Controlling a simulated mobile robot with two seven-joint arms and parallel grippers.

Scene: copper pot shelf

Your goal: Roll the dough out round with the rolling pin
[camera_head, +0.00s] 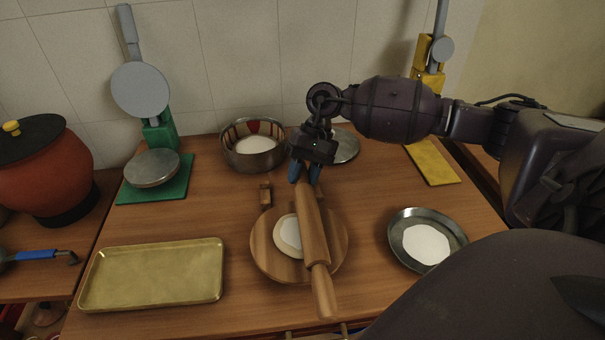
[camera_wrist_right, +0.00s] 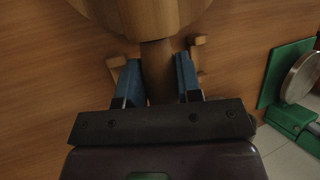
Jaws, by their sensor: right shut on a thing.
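The wooden rolling pin (camera_head: 311,229) lies across the right part of the pale, flat dough (camera_head: 288,236). The dough sits on a round wooden board (camera_head: 265,247), and the pin hides part of it. My right gripper (camera_head: 305,174) is shut on the pin's far handle. In the right wrist view the blue fingers of my right gripper (camera_wrist_right: 160,80) stand on either side of the handle of the rolling pin (camera_wrist_right: 158,62). The pin's near handle points toward the table's front edge. My left gripper is not in view.
A brass tray (camera_head: 152,273) lies left of the board, and a metal plate of white flour (camera_head: 428,240) lies right. A metal pot (camera_head: 253,147) stands behind. A green-based press (camera_head: 153,170) stands at the back left, a yellow one (camera_head: 432,162) at the back right.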

